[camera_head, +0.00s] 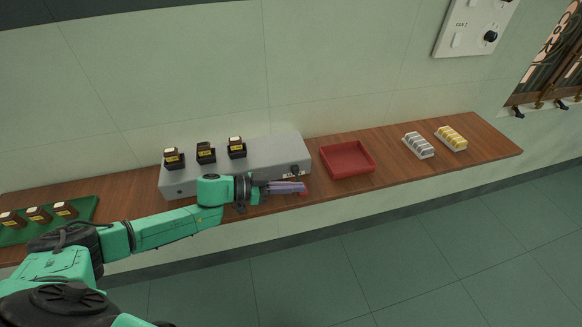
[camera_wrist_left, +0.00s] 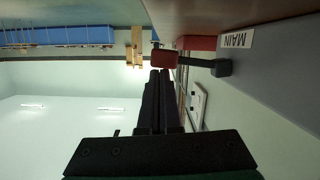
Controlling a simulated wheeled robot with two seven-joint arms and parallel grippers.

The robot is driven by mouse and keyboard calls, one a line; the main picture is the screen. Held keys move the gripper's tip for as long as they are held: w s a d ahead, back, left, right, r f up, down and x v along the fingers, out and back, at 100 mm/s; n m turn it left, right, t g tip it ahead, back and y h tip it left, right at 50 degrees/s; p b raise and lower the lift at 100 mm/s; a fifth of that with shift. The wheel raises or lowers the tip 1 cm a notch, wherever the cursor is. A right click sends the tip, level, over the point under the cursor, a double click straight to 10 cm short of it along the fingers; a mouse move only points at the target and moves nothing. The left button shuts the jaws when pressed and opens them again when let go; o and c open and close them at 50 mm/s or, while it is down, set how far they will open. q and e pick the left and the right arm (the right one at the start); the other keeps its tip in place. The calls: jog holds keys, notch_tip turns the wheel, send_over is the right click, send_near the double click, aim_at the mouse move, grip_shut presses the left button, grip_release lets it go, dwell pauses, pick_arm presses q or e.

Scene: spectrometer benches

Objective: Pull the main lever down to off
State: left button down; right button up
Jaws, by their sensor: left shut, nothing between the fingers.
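The main lever shows in the left wrist view as a black arm with a red grip (camera_wrist_left: 165,59), standing out from the grey console beside a white label reading MAIN (camera_wrist_left: 237,40). In the head view only a small red part (camera_head: 304,192) shows at my fingertips. My left gripper (camera_head: 301,187) is shut and empty in front of the console (camera_head: 264,153). In the left wrist view its fingertips (camera_wrist_left: 160,73) end right at the red grip. I cannot tell whether they touch it. My right gripper does not show.
The console's top holds several dark blocks (camera_head: 206,152). The floor in front is clear.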

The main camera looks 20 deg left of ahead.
pick_arm(q)
notch_tip(320, 180, up, 5)
jog(key=p, duration=0.5)
jog(key=s+f+b+v, duration=0.1)
jog(key=s+b+v, duration=0.1)
jog(key=v, duration=0.7)
jog(key=shift+d+b, duration=0.2)
jog(key=shift+b, duration=0.35)
jog(key=shift+a+f, duration=0.1)
